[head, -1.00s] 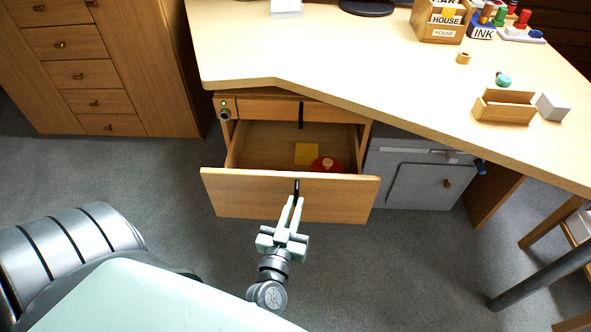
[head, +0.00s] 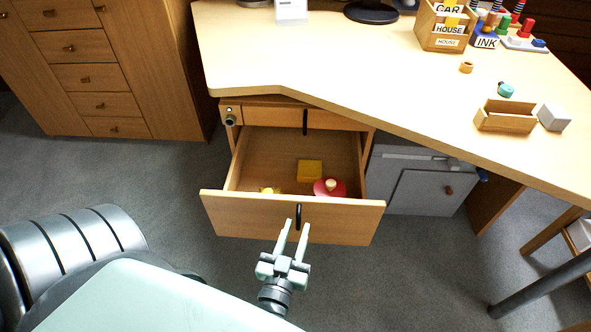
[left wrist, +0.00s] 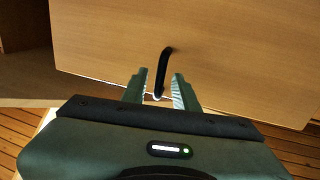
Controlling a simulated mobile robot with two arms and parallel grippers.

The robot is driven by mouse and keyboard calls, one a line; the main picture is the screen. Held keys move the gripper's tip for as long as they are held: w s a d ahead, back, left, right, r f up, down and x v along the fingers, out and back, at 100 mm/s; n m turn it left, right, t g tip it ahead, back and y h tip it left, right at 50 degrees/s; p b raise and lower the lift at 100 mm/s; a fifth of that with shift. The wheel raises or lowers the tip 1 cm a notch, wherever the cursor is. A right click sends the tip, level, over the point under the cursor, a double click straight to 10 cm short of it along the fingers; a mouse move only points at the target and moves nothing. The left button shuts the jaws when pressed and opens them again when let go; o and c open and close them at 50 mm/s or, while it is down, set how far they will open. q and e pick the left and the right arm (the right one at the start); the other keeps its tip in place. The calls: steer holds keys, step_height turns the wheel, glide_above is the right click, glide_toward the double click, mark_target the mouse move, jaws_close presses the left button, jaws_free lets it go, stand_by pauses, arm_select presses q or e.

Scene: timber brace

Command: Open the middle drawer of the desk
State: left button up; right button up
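The desk's middle drawer (head: 250,215) stands pulled well out below the shut top drawer (head: 270,116). Its upright black handle (head: 298,215) is on the front panel, and the handle also shows in the left wrist view (left wrist: 163,70). My left gripper (head: 294,228) is in front of the panel with its fingers parted. In the left wrist view the fingers (left wrist: 159,90) lie on either side of the handle's lower end, with gaps, not clamped on it. My right gripper is not in view.
Inside the drawer are a yellow block (head: 310,170), a red round item with a pale knob (head: 330,187) and a small yellow item (head: 270,190). The desk top (head: 370,80) overhangs the drawers. A wooden cabinet (head: 100,75) stands left; a grey cabinet (head: 420,190) is right.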

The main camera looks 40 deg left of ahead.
arm_select(q)
steer(key=shift+s, duration=0.1)
steer(key=p+v, duration=0.1)
steer(key=v, duration=0.6)
steer(key=shift+s+d, duration=0.15)
steer(key=shift+s, duration=0.1)
stand_by(0.4)
